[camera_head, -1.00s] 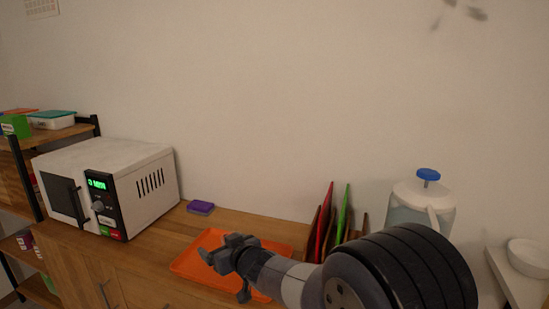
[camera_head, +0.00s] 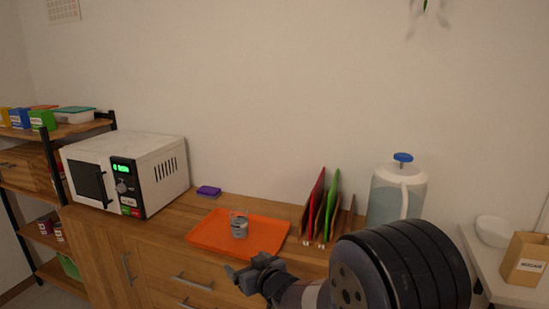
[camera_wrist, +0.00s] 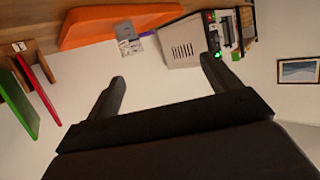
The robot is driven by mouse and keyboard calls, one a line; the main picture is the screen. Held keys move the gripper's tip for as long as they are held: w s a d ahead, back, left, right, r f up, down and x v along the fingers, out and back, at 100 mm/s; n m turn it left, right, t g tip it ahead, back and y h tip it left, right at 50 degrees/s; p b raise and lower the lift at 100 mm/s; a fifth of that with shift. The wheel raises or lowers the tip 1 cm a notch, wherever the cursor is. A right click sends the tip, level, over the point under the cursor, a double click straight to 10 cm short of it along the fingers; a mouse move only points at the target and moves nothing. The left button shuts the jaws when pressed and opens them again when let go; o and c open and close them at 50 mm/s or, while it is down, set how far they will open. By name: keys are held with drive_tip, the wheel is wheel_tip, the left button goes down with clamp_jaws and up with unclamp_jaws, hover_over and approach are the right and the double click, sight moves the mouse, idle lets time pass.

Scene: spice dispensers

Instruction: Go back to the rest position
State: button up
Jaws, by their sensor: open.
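My gripper (camera_head: 243,275) is in front of the wooden counter, at the lower middle of the head view. In the wrist view my gripper (camera_wrist: 166,82) has its two dark fingers spread wide with nothing between them. A small glass jar with grey contents (camera_head: 239,228) stands upright on the orange tray (camera_head: 208,236), beyond my gripper and apart from it. The wrist view also shows the jar (camera_wrist: 128,36) beside the tray's orange surface (camera_wrist: 90,28).
A white microwave (camera_head: 150,170) stands left on the counter, near a purple sponge (camera_head: 208,190). Red and green boards (camera_head: 333,200) stand in a rack, with a clear pitcher (camera_head: 395,200) to its right. A sugar box (camera_head: 525,258) and white bowl (camera_head: 493,231) are far right.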

drive_tip(key=s+d+f+m+t+h, duration=0.1)
drive_tip(key=d+f, duration=0.3)
drive_tip(key=d, duration=0.4)
drive_tip(key=shift+s+d+m+h+p, duration=0.3)
drive_tip(key=shift+s+m+h+p, duration=0.1)
drive_tip(key=shift+s+m+h, duration=0.3)
drive_tip(key=shift+s, duration=0.15)
